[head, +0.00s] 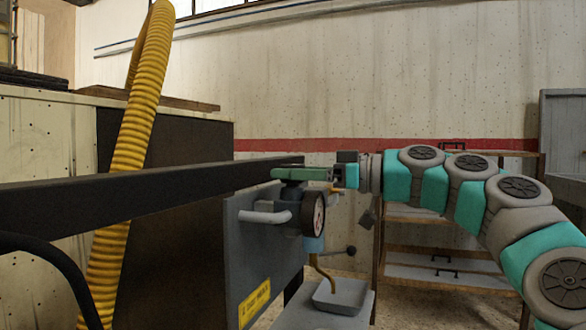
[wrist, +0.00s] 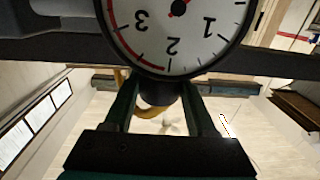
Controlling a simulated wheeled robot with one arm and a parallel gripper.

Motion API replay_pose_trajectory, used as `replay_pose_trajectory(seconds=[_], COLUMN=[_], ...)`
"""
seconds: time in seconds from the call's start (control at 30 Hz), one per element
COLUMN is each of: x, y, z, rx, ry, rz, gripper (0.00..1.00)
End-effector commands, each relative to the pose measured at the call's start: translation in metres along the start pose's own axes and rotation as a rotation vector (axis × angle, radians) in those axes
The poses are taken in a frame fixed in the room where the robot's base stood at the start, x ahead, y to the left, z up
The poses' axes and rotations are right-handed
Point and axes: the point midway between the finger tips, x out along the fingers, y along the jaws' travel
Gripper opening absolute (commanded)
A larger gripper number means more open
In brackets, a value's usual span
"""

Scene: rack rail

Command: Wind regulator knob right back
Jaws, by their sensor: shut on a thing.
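The regulator stands on a grey panel (head: 262,240), with a round pressure gauge (head: 314,213) on its front and a blue part (head: 314,244) below. My gripper (head: 290,174) reaches in from the right, level with the top of the regulator. The gauge and fingers hide part of the knob. I cannot tell how far it is wound.
A dark rail (head: 130,192) runs across just behind the regulator. A yellow corrugated hose (head: 135,130) hangs at left. A small tray (head: 341,296) lies below. Shelving (head: 440,262) stands behind my arm.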

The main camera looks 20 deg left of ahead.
Motion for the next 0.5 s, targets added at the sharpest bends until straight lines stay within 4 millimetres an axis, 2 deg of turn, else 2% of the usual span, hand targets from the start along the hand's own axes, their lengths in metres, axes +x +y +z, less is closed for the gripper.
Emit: replay_pose_trajectory(seconds=[0.03, 0.5], x=[0.0011, 0.0007], y=[0.0024, 0.0027], z=[-0.0063, -0.007], rx=[0.001, 0.004], ry=[0.001, -0.002], rz=[-0.026, -0.298], gripper=[0.01, 0.01])
